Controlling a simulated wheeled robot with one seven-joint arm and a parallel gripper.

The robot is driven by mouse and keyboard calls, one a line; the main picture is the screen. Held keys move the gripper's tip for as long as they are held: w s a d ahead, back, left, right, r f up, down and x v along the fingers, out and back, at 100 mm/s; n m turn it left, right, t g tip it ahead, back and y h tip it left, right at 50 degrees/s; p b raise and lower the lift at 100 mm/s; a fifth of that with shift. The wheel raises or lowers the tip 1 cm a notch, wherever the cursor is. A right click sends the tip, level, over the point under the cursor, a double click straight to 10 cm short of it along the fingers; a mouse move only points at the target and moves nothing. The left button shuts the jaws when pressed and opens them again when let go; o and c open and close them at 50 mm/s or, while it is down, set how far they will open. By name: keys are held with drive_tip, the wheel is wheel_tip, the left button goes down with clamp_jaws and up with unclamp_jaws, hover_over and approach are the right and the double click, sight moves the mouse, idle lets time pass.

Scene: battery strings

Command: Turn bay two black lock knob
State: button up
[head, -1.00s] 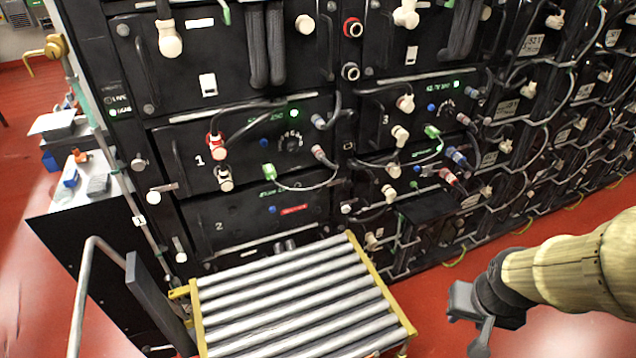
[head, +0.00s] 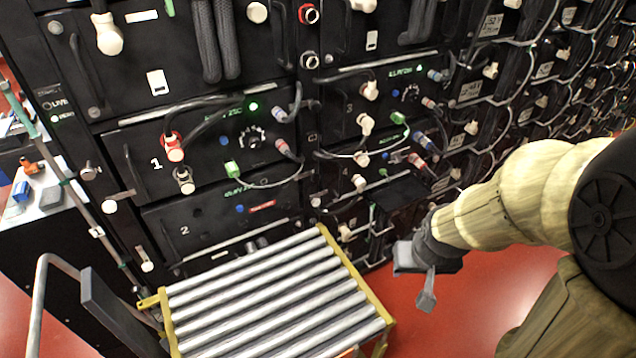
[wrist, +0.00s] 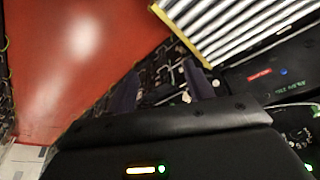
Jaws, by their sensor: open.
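Bay two (head: 184,230) is the black drawer marked "2", low in the rack at left, with a blue button and a red label on its front. Its front also shows in the wrist view (wrist: 262,90), tilted. White-ended knobs (head: 147,266) sit on the rack's left post beside it. A dark knob (head: 89,173) is higher on that post, beside bay one. I cannot tell which is bay two's black lock knob. My gripper (head: 415,275) is open and empty, pointing down over the red floor, right of the roller table and well away from bay two.
A yellow-framed roller table (head: 372,288) stands in front of bay two's lower part. A grey rail (head: 38,300) is at lower left. Bay one (head: 205,160), above, carries red, black and green cable plugs. Red floor (head: 500,290) is clear at right.

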sight(317, 179)
drive_tip(key=w+a+f+n+t+y+b, duration=0.3)
drive_tip(key=w+a+f+b, duration=0.1)
drive_tip(key=w, duration=0.6)
drive_tip(key=w+a+f+n+t+y+b, duration=0.2)
drive_tip(key=w+a+f+t+y+b, duration=0.1)
drive_tip(key=w+f+b, duration=0.4)
drive_tip(key=w+a+f+n+t+y+b, duration=0.3)
drive_tip(key=w+a+f+t+y+b, duration=0.1)
drive_tip(key=w, duration=0.9)
wheel_tip(317, 179, down, 2)
drive_tip(key=a+t+b, duration=0.1)
drive_tip(key=a+b, duration=0.1)
drive_tip(key=b, duration=0.1)
drive_tip(key=shift+a+f+n, duration=0.15)
drive_tip(key=shift+a+n, duration=0.15)
drive_tip(key=shift+a, duration=0.05)
drive_tip(key=x, duration=1.7)
drive_tip(key=shift+w+a, duration=0.1)
drive_tip(key=shift+w, duration=0.05)
drive_tip(key=c, duration=1)
